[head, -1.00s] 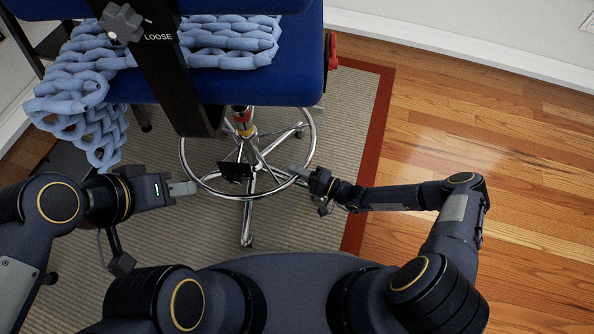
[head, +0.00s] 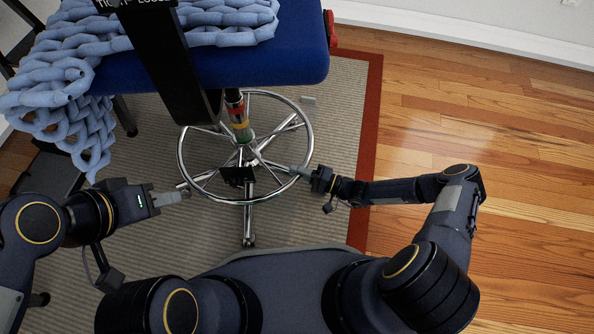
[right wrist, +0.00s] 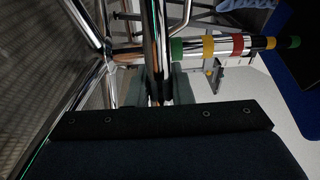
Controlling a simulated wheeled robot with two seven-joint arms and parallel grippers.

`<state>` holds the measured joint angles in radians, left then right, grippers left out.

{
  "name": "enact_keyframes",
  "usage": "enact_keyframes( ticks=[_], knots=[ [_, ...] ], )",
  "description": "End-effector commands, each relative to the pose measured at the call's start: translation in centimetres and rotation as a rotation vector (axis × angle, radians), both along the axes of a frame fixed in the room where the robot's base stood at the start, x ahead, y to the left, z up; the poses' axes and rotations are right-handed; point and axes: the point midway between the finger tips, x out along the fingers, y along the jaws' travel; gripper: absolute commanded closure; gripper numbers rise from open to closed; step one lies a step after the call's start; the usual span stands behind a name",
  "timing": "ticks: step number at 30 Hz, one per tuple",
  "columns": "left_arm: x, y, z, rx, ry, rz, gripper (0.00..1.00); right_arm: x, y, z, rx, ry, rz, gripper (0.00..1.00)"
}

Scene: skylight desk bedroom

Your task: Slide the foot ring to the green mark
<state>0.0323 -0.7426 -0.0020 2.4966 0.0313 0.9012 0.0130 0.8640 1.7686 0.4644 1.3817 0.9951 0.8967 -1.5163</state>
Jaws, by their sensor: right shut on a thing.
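The chrome foot ring (head: 312,125) circles the chair column under the blue seat, joined by spokes to a hub low on the column. The column has coloured bands. The green mark (head: 245,137) shows just above the hub, with red and yellow above it. In the right wrist view a green band (right wrist: 177,50) is at the column's left end. My right gripper (head: 296,170) is shut on the ring's right side; its fingers clasp a chrome bar in the wrist view (right wrist: 157,88). My left gripper (head: 186,191) is at the ring's left front; its opening and contact are unclear.
The blue seat (head: 270,65), draped with a chunky blue knit (head: 62,85), overhangs the ring. A black upright piece (head: 170,65) hides part of the seat and column. Chair legs spread below on the beige rug (head: 335,120). Wood floor (head: 500,140) is clear to the right.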

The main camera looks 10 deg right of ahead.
Motion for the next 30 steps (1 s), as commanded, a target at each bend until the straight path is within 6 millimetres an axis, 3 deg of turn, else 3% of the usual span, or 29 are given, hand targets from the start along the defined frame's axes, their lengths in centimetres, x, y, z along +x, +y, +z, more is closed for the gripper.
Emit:
enact_keyframes(
  ticks=[3,4,9,19,30],
  knots=[
    [0.0,0.0,0.0,0.0,0.0,0.0,0.64,0.0,-0.1,-0.6,-0.015,0.009,-0.003,1.0],
    [0.0,0.0,0.0,0.0,0.0,0.0,0.64,0.0,-0.1,-0.6,-0.016,0.009,-0.003,0.79],
    [0.0,0.0,0.0,0.0,0.0,0.0,0.64,0.0,-0.1,-0.6,-0.014,0.008,-0.003,0.59],
    [0.0,0.0,0.2,0.0,0.0,0.0,0.64,-0.2,-0.6,-0.4,-0.011,0.007,-0.003,0.59],
    [0.0,0.0,1.7,0.0,0.0,0.0,0.64,-2.8,-5.8,-0.6,-0.013,0.008,-0.005,0.59]
  ],
)
